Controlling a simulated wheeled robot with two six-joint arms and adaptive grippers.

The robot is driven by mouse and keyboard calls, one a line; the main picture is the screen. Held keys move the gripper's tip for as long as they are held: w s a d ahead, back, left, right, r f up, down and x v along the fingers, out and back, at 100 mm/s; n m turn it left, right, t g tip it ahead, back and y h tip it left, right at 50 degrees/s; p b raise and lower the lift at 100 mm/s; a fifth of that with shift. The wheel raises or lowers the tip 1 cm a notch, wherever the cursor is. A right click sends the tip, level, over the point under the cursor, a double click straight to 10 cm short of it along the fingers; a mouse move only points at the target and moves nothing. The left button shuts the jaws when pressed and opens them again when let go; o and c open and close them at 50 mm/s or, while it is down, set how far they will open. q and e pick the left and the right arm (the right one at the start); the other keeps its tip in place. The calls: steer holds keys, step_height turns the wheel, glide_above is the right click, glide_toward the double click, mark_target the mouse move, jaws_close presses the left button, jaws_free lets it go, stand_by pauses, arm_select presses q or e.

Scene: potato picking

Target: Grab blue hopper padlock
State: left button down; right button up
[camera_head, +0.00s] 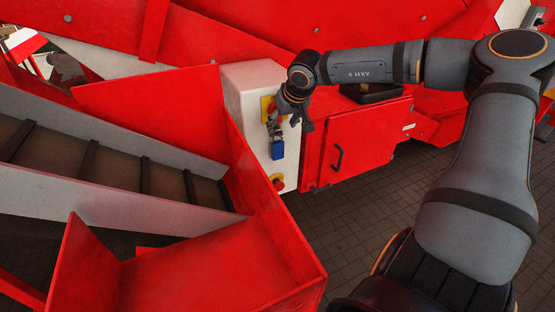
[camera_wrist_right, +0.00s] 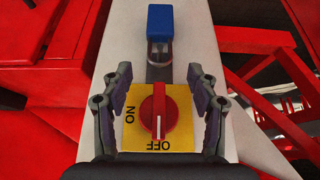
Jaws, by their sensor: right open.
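The blue padlock (camera_head: 278,150) hangs on the front of a white control box (camera_head: 252,78), just below my right gripper (camera_head: 290,122). In the right wrist view the padlock (camera_wrist_right: 160,22) is at the top centre, with its metal shackle facing the gripper. There my right gripper (camera_wrist_right: 159,82) is open and empty. Its two fingers stand on either side of a red rotary switch (camera_wrist_right: 158,112) on a yellow plate marked ON and OFF. The padlock lies beyond the fingertips, apart from them. My left gripper is not in view.
A red and yellow button (camera_head: 278,183) sits lower on the white box. A red cabinet door (camera_head: 352,145) with a black handle is to the right, with a black tray (camera_head: 374,93) above it.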

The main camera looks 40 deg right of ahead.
mark_target(278, 132)
steer(key=p+x, duration=0.1)
steer(key=x, duration=0.4)
steer(key=shift+w+d, duration=0.1)
steer(key=shift+w, duration=0.1)
steer(key=shift+s, duration=0.1)
steer(key=shift+c, duration=1.1)
jaws_close()
